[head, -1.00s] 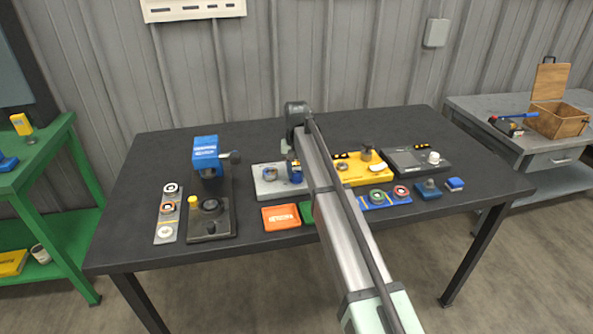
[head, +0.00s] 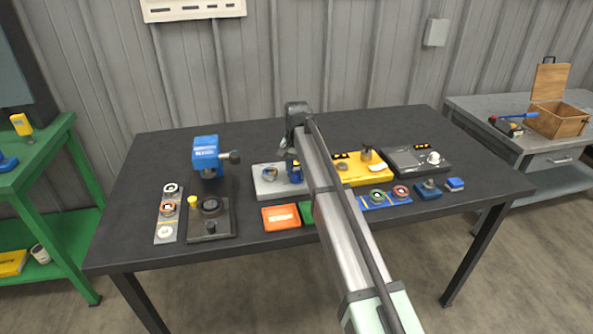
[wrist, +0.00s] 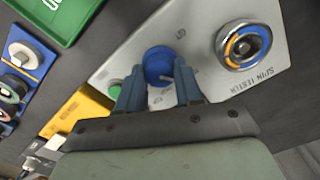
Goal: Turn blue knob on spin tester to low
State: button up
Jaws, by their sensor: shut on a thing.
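The spin tester (wrist: 205,75) is a light grey plate with its name printed upside down in the wrist view. It also lies at the middle of the dark table in the head view (head: 268,191). A blue round knob (wrist: 158,62) stands on it, with small printed marks around it that are too small to read surely. My gripper (wrist: 158,86) is shut on the knob, one finger on each side. In the head view my gripper (head: 294,170) is over the right part of the tester, and the arm and fingers hide the knob.
On the tester, a metal ring with an orange and blue centre (wrist: 243,45) and a green button (wrist: 115,92) are close to the knob. A yellow device (head: 372,175) stands to the right. An orange tray (head: 281,217) lies in front. A blue-headed stand (head: 206,155) is left.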

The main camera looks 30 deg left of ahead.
aim_at(297, 172)
jog(key=o, duration=1)
jog(key=shift+o, duration=0.2)
jog(key=shift+r, duration=0.1)
notch_tip(297, 172, up, 14)
jog(key=shift+f, duration=0.2)
